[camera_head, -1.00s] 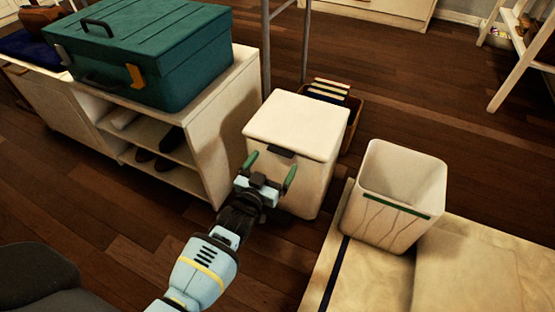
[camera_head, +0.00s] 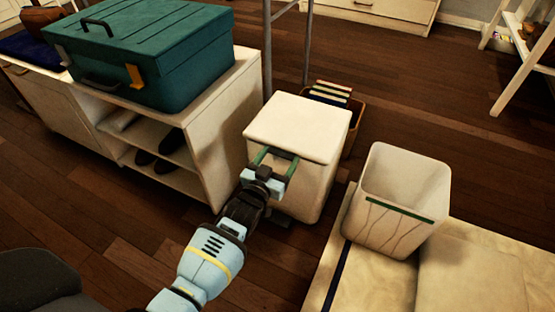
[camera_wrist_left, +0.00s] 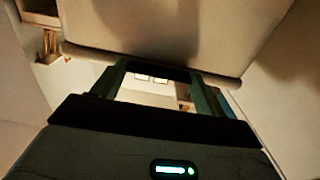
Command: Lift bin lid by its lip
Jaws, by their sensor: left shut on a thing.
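The white lidded bin (camera_head: 312,185) stands on the wood floor beside the shelf unit. Its lid (camera_head: 300,122) lies flat on top and looks closed, with a dark lip (camera_head: 283,152) at the front edge. My left gripper (camera_head: 278,156) is at that front edge, its two green fingers closed in on either side of the lip. In the left wrist view, the fingers (camera_wrist_left: 155,75) reach to the pale lid's edge (camera_wrist_left: 200,30), with the dark lip between them. My right gripper is not in view.
A white shelf unit (camera_head: 225,120) with a teal toolbox (camera_head: 150,60) stands close on the left. A brown crate (camera_head: 355,125) is behind the bin.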

